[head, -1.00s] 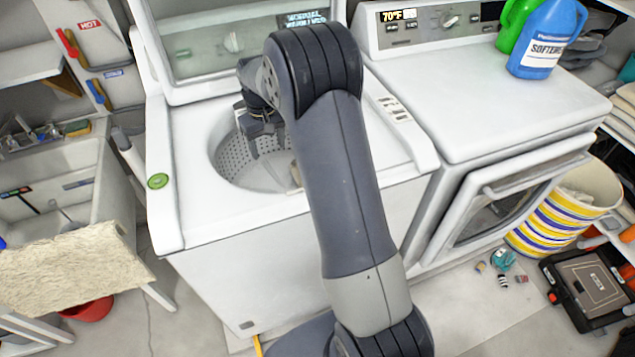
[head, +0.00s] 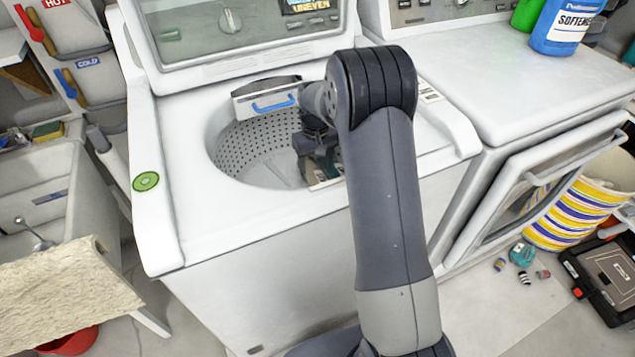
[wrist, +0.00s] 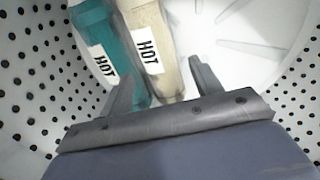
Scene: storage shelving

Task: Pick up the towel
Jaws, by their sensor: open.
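My gripper (head: 320,165) is open inside the washer drum (head: 250,148), near its right side. In the wrist view its two fingers (wrist: 163,85) are spread, with the near ends of a teal item (wrist: 97,22) and a beige item (wrist: 149,22) between them. Both are long, lie side by side in the drum and carry white HOT labels. The beige one looks like the towel, but I cannot tell its material for sure. Contact with the fingers is not clear. In the head view my arm and gripper hide most of both items.
The perforated drum wall and washer rim surround my gripper closely. The washer lid (head: 230,50) stands open behind. A dryer (head: 500,85) with a blue softener bottle (head: 567,25) is on the right. A sink (head: 50,190) and a beige slab-like piece (head: 65,300) are on the left.

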